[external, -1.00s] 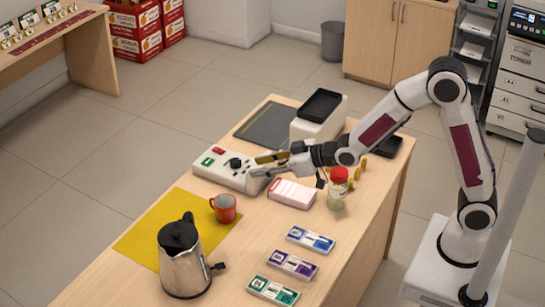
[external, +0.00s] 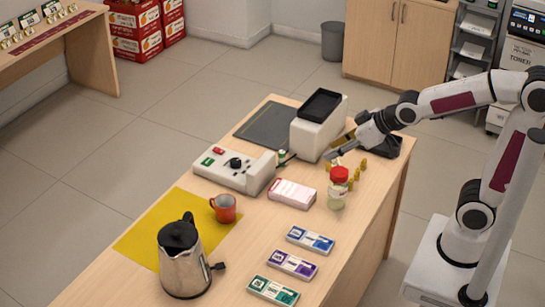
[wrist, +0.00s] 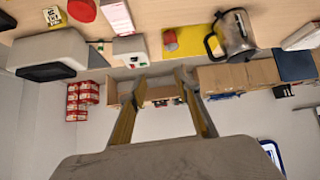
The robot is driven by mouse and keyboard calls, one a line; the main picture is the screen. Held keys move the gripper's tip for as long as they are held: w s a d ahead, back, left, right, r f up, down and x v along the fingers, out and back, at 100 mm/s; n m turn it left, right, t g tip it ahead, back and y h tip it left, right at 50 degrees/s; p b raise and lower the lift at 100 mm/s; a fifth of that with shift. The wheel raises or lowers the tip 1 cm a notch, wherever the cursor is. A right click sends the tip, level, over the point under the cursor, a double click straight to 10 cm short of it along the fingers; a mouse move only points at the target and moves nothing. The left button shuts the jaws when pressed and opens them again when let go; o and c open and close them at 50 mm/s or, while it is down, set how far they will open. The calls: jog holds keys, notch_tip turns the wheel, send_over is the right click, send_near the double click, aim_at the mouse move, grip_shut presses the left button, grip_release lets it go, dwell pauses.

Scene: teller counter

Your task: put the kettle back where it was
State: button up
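The kettle (external: 182,262), steel with a black lid, stands upright at the near left end of the counter, by the near corner of the yellow mat (external: 150,236). It also shows in the wrist view (wrist: 237,34), near the mat (wrist: 195,41). My gripper (external: 334,150) is above the far right part of the counter, beside the white terminal and well away from the kettle. In the wrist view, its two fingers (wrist: 160,80) are spread apart with nothing between them.
A red mug (external: 224,209) sits on the mat. Behind it are a control box (external: 225,170) and white terminal (external: 315,135). A pink-white box (external: 292,193), red-capped jar (external: 338,190) and several small packs (external: 291,265) line the right side. Bare counter lies between kettle and packs.

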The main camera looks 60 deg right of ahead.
jog(key=s+d+m+g, duration=0.1)
jog(key=s+d+g, duration=0.2)
jog(key=s, duration=1.7)
jog(key=shift+s+d+f+h, duration=0.3)
jog(key=shift+d+h, duration=0.1)
jog(key=shift+d, duration=0.1)
